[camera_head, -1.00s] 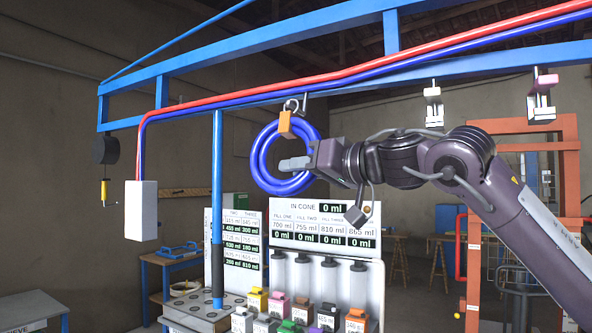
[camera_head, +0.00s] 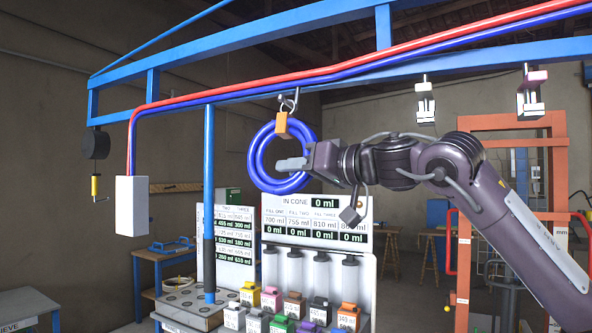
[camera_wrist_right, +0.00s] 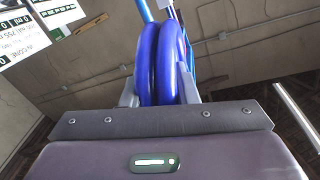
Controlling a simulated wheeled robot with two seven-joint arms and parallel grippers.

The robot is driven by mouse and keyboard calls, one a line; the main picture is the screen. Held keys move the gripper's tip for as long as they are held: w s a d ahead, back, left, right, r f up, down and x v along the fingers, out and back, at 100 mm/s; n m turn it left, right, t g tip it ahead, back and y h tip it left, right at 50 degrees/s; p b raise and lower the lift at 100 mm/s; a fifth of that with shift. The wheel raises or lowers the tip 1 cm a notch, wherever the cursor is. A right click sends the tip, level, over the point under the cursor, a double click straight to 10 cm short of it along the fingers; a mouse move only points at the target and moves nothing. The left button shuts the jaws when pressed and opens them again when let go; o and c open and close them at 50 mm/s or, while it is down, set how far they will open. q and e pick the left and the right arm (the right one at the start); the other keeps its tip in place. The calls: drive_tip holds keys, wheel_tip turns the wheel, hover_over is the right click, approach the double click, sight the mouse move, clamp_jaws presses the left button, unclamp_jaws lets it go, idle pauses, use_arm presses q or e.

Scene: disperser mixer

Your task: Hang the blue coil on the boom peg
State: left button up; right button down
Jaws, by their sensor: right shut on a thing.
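The blue coil (camera_head: 258,165) hangs upright below the boom, and an orange clasp (camera_head: 282,123) with a metal loop sits at its top. The coil also fills the top middle of the right wrist view (camera_wrist_right: 160,65). My right gripper (camera_head: 292,164) is shut on the coil, with one finger on each side of it. The boom peg (camera_head: 295,97) is a small silver piece under the blue boom. The clasp's loop overlaps it in the head view; I cannot tell whether the loop is around the peg or only in front of it. My left gripper is not in view.
The blue boom (camera_head: 230,94) carries red and blue hoses above the coil. A white box (camera_head: 131,205) hangs at the left. Below stand a dispenser panel (camera_head: 366,240) and several coloured containers. Two clamps (camera_head: 425,103) (camera_head: 531,95) hang at the right, by an orange frame (camera_head: 555,190).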

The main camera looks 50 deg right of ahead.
drive_tip(key=c, duration=1.1)
unclamp_jaws()
drive_tip(key=shift+s, duration=0.1)
drive_tip(key=shift+o, duration=0.2)
drive_tip(key=shift+f, duration=0.25)
drive_tip(key=shift+s+b, duration=0.45)
drive_tip(key=shift+b, duration=0.05)
drive_tip(key=s+b, duration=0.2)
drive_tip(key=s, duration=0.4)
drive_tip(key=shift+s+d+r+b, duration=0.35)
drive_tip(key=shift+s+d+b, duration=0.05)
